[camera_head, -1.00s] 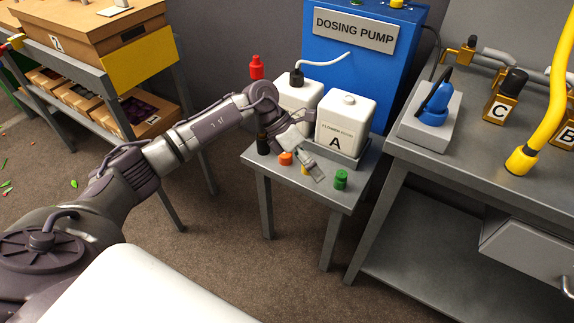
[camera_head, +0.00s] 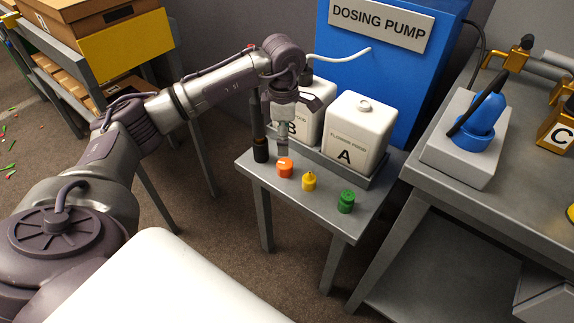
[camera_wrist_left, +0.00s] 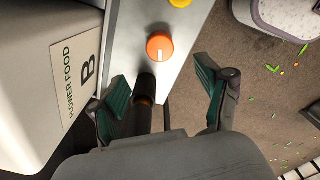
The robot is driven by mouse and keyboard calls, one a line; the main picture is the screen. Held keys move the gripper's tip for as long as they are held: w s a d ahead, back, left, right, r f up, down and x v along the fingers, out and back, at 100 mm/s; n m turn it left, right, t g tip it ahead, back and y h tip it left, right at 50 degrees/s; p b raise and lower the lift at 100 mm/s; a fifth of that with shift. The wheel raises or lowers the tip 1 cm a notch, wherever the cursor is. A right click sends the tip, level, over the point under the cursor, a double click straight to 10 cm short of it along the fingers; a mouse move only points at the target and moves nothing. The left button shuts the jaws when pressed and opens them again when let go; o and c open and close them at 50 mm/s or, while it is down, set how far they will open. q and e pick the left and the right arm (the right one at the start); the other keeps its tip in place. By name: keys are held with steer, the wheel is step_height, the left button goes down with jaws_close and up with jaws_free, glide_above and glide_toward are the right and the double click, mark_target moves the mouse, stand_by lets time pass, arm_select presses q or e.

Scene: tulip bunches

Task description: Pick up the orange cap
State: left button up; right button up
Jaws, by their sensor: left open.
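The orange cap (camera_head: 285,167) stands on the small grey table near its left side, in front of the white jugs. In the left wrist view the orange cap (camera_wrist_left: 159,46) lies just beyond the fingertips, roughly in line with the gap between them. My left gripper (camera_head: 271,141) points down above the table, close to the orange cap. In the left wrist view my left gripper (camera_wrist_left: 161,77) is open, its green-padded fingers spread wide and not touching the orange cap. My right gripper is not in view.
White jugs A (camera_head: 355,135) and B (camera_head: 305,125) stand close behind. The table's front edge is near the caps.

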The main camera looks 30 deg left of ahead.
mark_target(286, 163)
arm_select(q)
step_height(286, 163, down, 5)
steer(key=shift+r+b, duration=0.15)
steer(key=shift+b, duration=0.15)
steer(key=f, duration=0.3)
steer(key=f+b, duration=0.1)
steer(key=f, duration=0.1)
steer(key=shift+w+d+f, duration=0.15)
steer(key=shift+d, duration=0.2)
steer(key=c, duration=1)
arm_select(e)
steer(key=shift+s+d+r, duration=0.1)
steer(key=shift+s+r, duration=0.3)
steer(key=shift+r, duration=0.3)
